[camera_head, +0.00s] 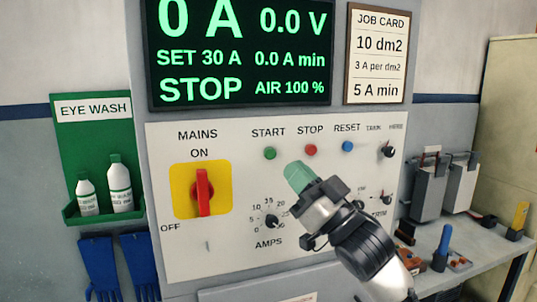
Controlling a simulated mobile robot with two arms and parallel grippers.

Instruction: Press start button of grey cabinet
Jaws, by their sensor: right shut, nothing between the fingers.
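The grey cabinet (165,281) fills the middle of the head view, with a pale control panel. The green start button (270,153) sits at the panel's upper part under the word START. The red stop button (311,149) and the blue reset button (347,146) are to its right. My right gripper (297,175) is shut and empty, its green-tipped fingers pointing up-left, just below and right of the start button in the picture. It appears apart from the button; the depth gap is hard to tell. My left gripper is not in view.
The display (240,50) reads STOP, 0 A and 0.0 V. The red mains handle (203,192) stands vertical on a yellow plate. The amps knob (272,221) is below the buttons; my arm covers the panel's lower right. A bench (480,262) with tools stands right.

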